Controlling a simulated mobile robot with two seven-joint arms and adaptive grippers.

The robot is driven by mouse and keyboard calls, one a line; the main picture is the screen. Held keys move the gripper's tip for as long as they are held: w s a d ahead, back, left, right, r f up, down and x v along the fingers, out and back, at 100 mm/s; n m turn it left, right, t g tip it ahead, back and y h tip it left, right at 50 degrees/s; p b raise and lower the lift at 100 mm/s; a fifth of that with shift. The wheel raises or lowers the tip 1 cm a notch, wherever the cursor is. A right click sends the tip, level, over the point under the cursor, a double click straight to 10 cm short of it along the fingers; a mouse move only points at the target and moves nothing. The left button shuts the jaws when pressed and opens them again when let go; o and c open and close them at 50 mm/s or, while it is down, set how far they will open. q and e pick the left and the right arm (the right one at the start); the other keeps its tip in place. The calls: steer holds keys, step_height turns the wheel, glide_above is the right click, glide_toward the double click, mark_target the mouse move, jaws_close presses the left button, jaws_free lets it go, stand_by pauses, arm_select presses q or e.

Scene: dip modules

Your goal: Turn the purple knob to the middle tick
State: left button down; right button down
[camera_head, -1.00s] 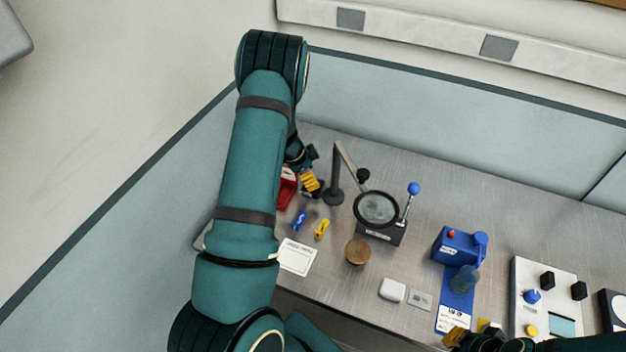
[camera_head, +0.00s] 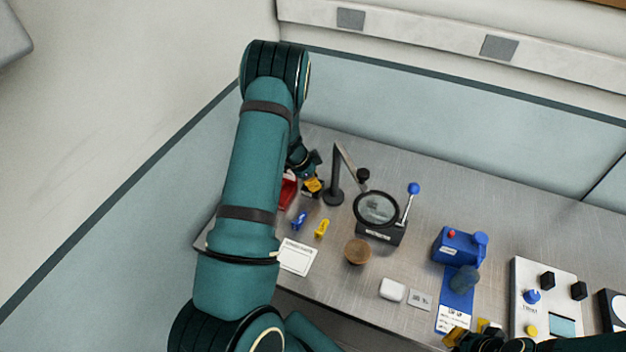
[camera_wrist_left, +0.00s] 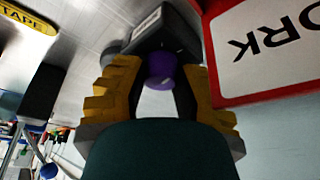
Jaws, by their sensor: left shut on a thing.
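The purple knob (camera_wrist_left: 163,72) shows in the left wrist view, on a dark block-shaped module (camera_wrist_left: 165,35). My left gripper (camera_wrist_left: 160,84) has its yellow ribbed fingers on both sides of the knob and is shut on it. In the head view my left gripper (camera_head: 313,185) is at the back left of the table, beside a red box; the knob is hidden there. No tick marks can be made out in either view. My right gripper (camera_head: 468,337) shows only partly at the lower edge, and its opening is unclear.
The red box (camera_head: 288,190) with a white label is close beside my left gripper. A magnifier stand (camera_head: 334,190), blue and yellow clips, a round wooden piece (camera_head: 357,251), a blue device (camera_head: 456,246) and a white panel (camera_head: 520,290) with knobs stand on the table.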

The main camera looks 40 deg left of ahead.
arm_select(q)
steer(key=shift+m, duration=0.4)
steer(key=m+g, duration=0.1)
steer(key=m, duration=0.1)
steer(key=m+g+h, duration=0.1)
steer(key=m, duration=0.2)
steer(key=shift+f, duration=0.1)
steer(key=m+g, duration=0.1)
steer(key=m, duration=0.2)
steer(key=m+g+h, duration=0.1)
steer(key=m, duration=0.2)
steer(key=shift+d, duration=0.1)
stand_by(0.3)
steer(key=shift+s, duration=0.1)
steer(key=c, duration=0.7)
jaws_free()
steer(key=shift+o, duration=0.2)
steer(key=v, duration=1.2)
steer(key=shift+w, duration=0.25)
